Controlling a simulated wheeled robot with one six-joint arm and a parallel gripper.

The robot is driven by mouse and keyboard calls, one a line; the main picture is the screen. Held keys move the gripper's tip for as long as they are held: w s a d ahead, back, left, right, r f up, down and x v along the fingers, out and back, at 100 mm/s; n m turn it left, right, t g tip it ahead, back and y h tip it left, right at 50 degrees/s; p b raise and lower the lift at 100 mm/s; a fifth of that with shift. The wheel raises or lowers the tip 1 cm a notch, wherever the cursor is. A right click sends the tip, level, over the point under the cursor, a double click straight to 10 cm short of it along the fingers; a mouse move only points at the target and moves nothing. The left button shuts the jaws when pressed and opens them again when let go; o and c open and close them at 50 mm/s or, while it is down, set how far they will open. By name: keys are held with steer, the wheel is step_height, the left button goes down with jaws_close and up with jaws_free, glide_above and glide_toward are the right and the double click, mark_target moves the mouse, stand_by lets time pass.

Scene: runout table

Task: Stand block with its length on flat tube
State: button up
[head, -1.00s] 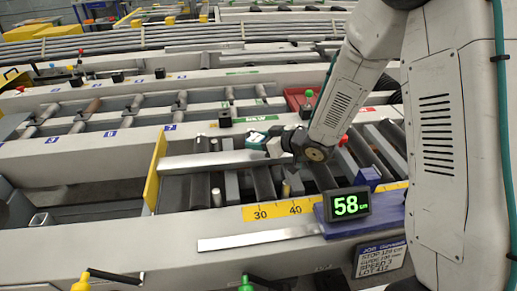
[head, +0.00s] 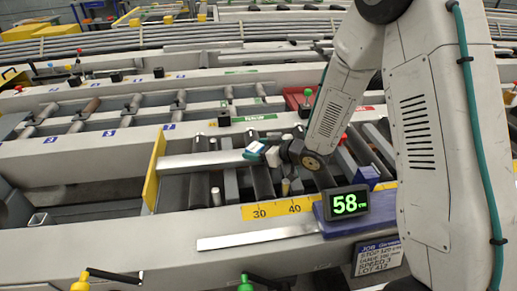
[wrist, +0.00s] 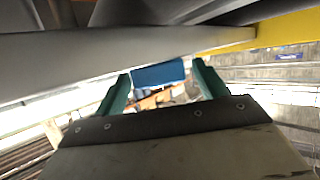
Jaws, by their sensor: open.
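The flat tube (head: 203,161) is a long grey bar lying over the rollers, its left end at the yellow end plate (head: 154,168). In the wrist view the tube (wrist: 150,55) crosses close in front of my gripper. My gripper (head: 254,152) has teal fingers and is low by the tube's right end. In the wrist view the gripper (wrist: 163,80) is open. A blue rectangle (wrist: 158,75) shows between the fingers; whether it is near or far I cannot tell. A small blue block (head: 367,176) sits behind the display. I cannot tell which is the task's block.
A display reading 58 (head: 347,204) stands on a blue base at the front rail. A loose flat metal strip (head: 258,237) lies on the rail. A red tray (head: 300,98) is behind my gripper. Small upright posts (head: 285,187) stand among the rollers.

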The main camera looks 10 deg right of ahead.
steer(key=shift+r, duration=0.2)
steer(key=s+d+r+m+h, duration=0.2)
steer(key=s+d+r+h, duration=0.4)
steer(key=d, duration=0.4)
steer(key=s+d+r+m+h, duration=0.3)
steer(key=s+d+r+h, duration=0.15)
steer(key=d+r, duration=0.45)
steer(key=s+a+r+m+g, duration=0.1)
steer(key=s+r+g, duration=0.1)
steer(key=s, duration=0.6)
steer(key=s+a+r+m+g, duration=0.1)
steer(key=s+r+g, duration=0.2)
steer(key=s, duration=0.6)
steer(key=s+a+r+m+g, duration=0.1)
steer(key=s+r+m+g, duration=0.1)
steer(key=s, duration=0.7)
steer(key=shift+a+r+g+y, duration=0.15)
steer(key=shift+r+g+y, duration=0.25)
steer(key=shift+g, duration=0.3)
